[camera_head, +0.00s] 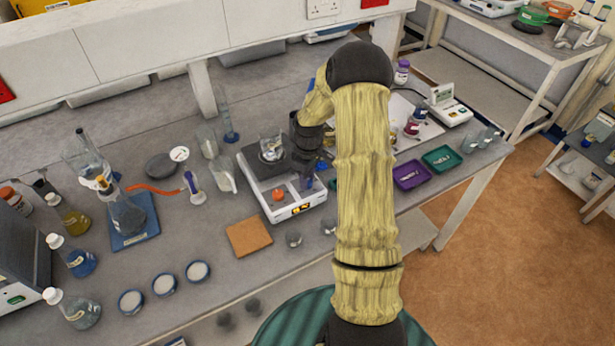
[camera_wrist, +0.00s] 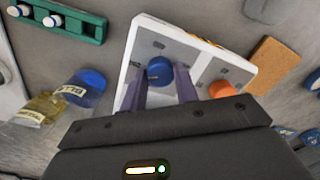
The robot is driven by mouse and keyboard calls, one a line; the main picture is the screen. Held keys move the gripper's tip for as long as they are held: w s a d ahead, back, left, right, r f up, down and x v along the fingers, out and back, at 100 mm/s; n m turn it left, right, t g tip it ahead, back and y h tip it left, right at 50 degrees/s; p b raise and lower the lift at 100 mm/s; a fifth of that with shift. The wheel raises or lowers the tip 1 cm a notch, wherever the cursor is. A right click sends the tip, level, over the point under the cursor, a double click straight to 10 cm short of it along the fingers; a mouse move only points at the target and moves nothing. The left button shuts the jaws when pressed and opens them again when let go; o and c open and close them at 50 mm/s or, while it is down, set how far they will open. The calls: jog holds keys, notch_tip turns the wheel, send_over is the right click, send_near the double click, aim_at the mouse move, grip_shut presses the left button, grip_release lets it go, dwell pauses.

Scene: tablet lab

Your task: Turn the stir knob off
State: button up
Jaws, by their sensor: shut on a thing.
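The white stirrer hotplate (camera_head: 283,204) stands on the bench with a beaker (camera_head: 271,146) on its dark top plate. Its white front panel (camera_wrist: 143,45) fills the middle of the wrist view. A round blue knob (camera_wrist: 159,70) and an orange knob (camera_wrist: 221,89) sit on that panel; the orange one also shows in the head view (camera_head: 278,194). My gripper (camera_wrist: 163,76) points at the panel with its two purple fingers closed on the blue knob, one on each side. The knob labels are too small to read.
A cork mat (camera_head: 249,237) lies left of the hotplate's front. Purple (camera_head: 411,175) and green (camera_head: 441,159) trays sit to the right. Flasks and a burner with orange tubing stand on the left.

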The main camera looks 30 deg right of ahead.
jog(key=n+p, duration=0.1)
jog(key=n, duration=0.5)
jog(key=shift+r+n, duration=0.15)
jog(key=shift+n, duration=0.15)
jog(key=n+p, duration=0.1)
jog(key=n, duration=0.2)
jog(key=shift+p, duration=0.3)
jog(key=shift+w+n+h+p, duration=0.1)
jog(key=shift+n+h+p, duration=0.35)
jog(key=shift+n, duration=1.45)
jog(key=o, duration=1)
jog(key=shift+y, duration=0.25)
jog(key=r+b, duration=0.1)
jog(key=r, duration=0.4)
jog(key=r+b, duration=0.1)
jog(key=r, duration=0.5)
jog(key=r+b, duration=0.1)
jog(key=r, duration=0.5)
jog(key=shift+w+r, duration=0.1)
jog(key=shift+w, duration=0.2)
